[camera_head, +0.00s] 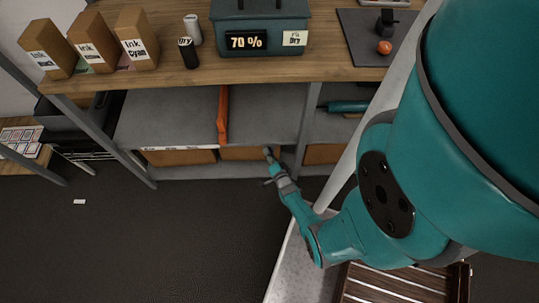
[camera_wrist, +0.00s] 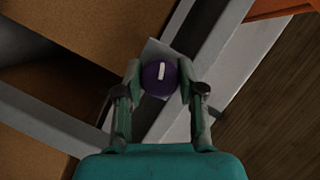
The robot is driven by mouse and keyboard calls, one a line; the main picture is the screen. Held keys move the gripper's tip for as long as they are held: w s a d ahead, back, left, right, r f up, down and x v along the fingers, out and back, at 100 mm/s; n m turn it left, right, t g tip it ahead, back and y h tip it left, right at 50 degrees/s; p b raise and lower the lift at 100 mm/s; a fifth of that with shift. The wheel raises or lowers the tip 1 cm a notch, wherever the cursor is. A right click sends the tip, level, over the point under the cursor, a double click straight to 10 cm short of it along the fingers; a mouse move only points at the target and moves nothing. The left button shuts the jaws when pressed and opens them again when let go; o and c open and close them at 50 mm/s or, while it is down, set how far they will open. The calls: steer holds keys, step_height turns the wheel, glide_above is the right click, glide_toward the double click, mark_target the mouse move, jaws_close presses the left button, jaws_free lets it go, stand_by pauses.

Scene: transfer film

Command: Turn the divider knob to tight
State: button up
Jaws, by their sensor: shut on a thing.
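The divider knob (camera_wrist: 156,84) is a round, dark purple knob with a white line on its face. It sits on a light grey plate on the shelf frame in the wrist view. The line looks close to upright in that picture. My gripper (camera_wrist: 160,72) is shut on the knob, one finger on each side. In the head view my gripper (camera_head: 268,156) is at the front edge of the shelf, and the knob cannot be made out there. The orange divider (camera_head: 222,112) stands upright on the grey shelf (camera_head: 170,118), left of my gripper.
The wooden bench top (camera_head: 330,67) above carries ink boxes (camera_head: 137,38), two small cylinders and a teal dryer box (camera_head: 258,20) reading 70 %. Cardboard boxes (camera_head: 178,157) lie under the shelf. A metal post (camera_head: 306,125) stands right of my gripper. The dark floor at left is mostly clear.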

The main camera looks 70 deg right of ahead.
steer(key=shift+m+t, duration=0.6)
steer(key=shift+m, duration=0.9)
steer(key=shift+h, duration=0.3)
steer(key=o, duration=1.1)
steer(key=shift+s, duration=0.1)
steer(key=shift+o, duration=0.2)
steer(key=v, duration=0.7)
steer(key=shift+s, duration=0.2)
